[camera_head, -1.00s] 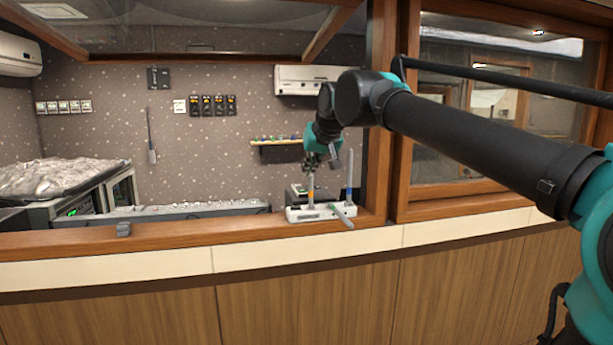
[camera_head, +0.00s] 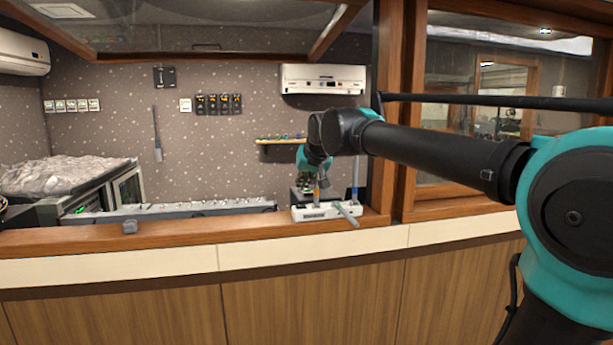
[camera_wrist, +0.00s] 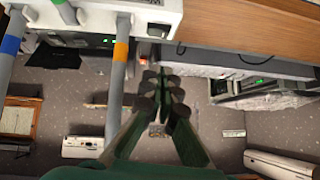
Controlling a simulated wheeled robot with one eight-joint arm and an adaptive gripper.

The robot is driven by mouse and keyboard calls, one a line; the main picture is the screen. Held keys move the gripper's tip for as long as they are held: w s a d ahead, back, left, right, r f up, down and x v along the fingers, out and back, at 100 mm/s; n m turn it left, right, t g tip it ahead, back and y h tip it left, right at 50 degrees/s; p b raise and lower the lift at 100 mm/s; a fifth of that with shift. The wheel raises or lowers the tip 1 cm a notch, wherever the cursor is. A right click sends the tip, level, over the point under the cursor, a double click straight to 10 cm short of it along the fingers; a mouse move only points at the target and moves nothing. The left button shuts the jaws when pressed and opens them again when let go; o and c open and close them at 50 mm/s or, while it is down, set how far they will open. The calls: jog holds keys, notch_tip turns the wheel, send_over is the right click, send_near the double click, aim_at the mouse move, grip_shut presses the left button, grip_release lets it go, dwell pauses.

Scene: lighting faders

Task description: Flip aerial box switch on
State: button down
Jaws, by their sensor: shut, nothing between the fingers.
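The aerial box (camera_head: 318,215) is a white box with upright grey aerials on the wooden ledge, one with an orange band and one with a blue band. A third grey aerial leans forward over its front. In the wrist view the white box (camera_wrist: 97,8) is at the top, and a dark rocker switch (camera_wrist: 157,30) shows on its edge. Whether the switch is on or off is too small to tell. My gripper (camera_wrist: 160,92) is shut and empty, its fingertips apart from the switch and below it in the wrist view. In the head view my gripper (camera_head: 312,185) is just behind the box, partly hidden.
A wooden post (camera_head: 386,110) stands right of the box. A long fader desk (camera_head: 200,208) lies behind the ledge. The upright aerials stand close to my gripper.

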aim_at(305, 209)
jog(key=shift+w+a+f, duration=0.1)
jog(key=shift+a+f, duration=0.1)
jog(key=shift+f, duration=0.95)
jog(key=shift+w+a+f, duration=0.1)
jog(key=shift+a+f, duration=0.1)
jog(key=shift+f, duration=0.95)
jog(key=shift+f, duration=0.25)
jog(key=shift+d, duration=0.1)
jog(key=shift+w+d+r, duration=0.1)
jog(key=shift+w+d, duration=0.1)
jog(key=shift+d, duration=0.4)
jog(key=shift+r, duration=0.1)
